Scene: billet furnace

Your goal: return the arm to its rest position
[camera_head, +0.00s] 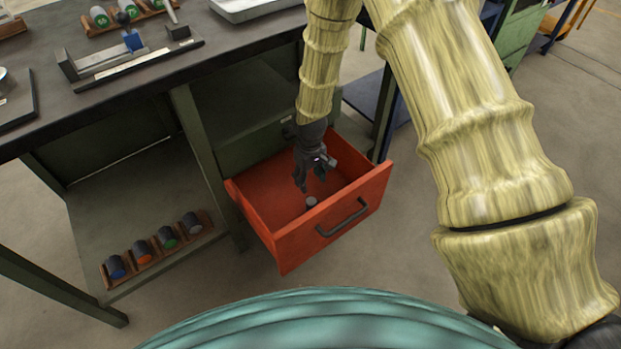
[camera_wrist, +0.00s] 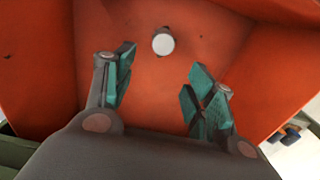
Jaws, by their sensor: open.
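My gripper (camera_head: 315,178) reaches down into an open red drawer (camera_head: 330,237) under the workbench in the head view. In the wrist view my gripper (camera_wrist: 160,90) has its two teal-padded fingers spread wide, with nothing between them. A small cylinder with a pale round top (camera_wrist: 163,43) stands on the drawer floor beyond the fingertips, apart from them. It also shows in the head view as a small dark cylinder (camera_head: 311,202) just below my gripper. My arm comes down from the upper right.
The drawer's walls surround my gripper; its dark handle (camera_head: 343,217) faces front. The workbench top (camera_head: 140,75) is above left, with a metal fixture (camera_head: 128,58) and a pale tray (camera_head: 250,8). A lower shelf (camera_head: 130,200) bears a wooden rack (camera_head: 160,256) of several cylinders.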

